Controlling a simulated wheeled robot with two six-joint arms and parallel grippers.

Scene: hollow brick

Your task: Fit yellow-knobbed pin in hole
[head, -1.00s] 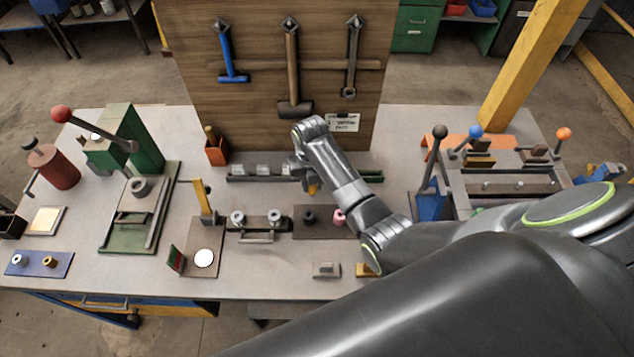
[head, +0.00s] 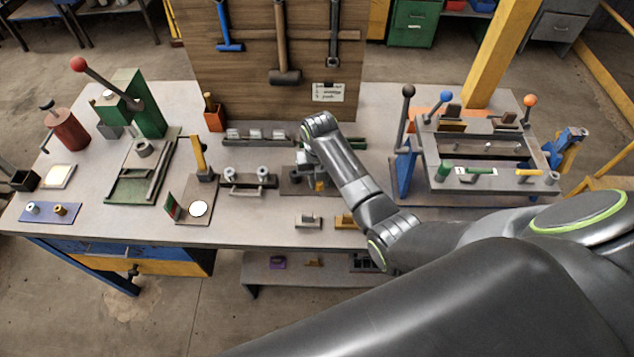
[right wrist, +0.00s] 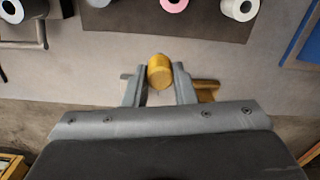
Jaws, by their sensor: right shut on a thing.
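My right gripper (head: 319,183) is shut on the yellow knob (right wrist: 159,72) of the pin, and the knob also shows in the head view (head: 320,186). The pin's shaft is hidden. In the right wrist view, the knob sits between the fingers above the bench's front strip. Which hole suits the pin I cannot tell. My left gripper is not in view.
A grey block with two bushings (head: 249,180) stands left of the gripper. A small grey block (head: 308,221) and a yellow block (head: 346,221) lie near the front edge. A lever fixture (head: 470,165) stands at right, and a tool board (head: 270,100) at the back.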

